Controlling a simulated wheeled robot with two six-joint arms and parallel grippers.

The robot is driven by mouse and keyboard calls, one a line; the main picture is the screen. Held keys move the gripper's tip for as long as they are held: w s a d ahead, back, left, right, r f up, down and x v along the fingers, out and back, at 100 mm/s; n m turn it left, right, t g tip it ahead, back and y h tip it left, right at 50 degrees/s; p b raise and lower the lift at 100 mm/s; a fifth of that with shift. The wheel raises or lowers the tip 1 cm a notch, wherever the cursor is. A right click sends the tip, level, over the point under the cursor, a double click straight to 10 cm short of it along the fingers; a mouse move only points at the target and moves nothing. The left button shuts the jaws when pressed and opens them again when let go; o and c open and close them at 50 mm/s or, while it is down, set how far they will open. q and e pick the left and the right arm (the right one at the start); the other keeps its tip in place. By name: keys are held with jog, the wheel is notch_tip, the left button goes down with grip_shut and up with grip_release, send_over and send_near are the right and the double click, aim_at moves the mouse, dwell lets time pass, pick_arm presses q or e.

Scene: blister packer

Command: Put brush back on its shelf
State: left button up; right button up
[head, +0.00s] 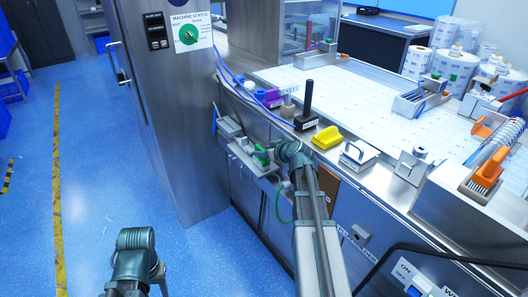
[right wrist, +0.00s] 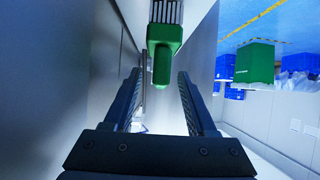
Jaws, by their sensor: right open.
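A brush with a green handle and pale bristles (right wrist: 164,40) shows in the right wrist view at the top centre. Its rounded handle end points toward my right gripper (right wrist: 160,73), which is open and empty. The handle end appears between the fingertips, and I see no finger closed on it. In the head view my right arm reaches to a small grey side shelf (head: 240,150) on the machine's front, where a small green part (head: 261,155) shows, partly hidden. Only my left arm's wrist shows at the lower left; its gripper is hidden.
The machine's counter above holds a black-handled tool (head: 307,105), a yellow block (head: 327,137) and a metal-handled block (head: 358,155). A tall steel cabinet (head: 170,100) stands left of the shelf.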

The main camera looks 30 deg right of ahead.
jog(key=a+p+v, duration=0.1)
jog(key=p+v, duration=0.6)
jog(key=v, duration=0.6)
jog(key=shift+s+d+r, duration=0.2)
jog(key=shift+s+d, duration=0.2)
jog(key=shift+d, duration=0.1)
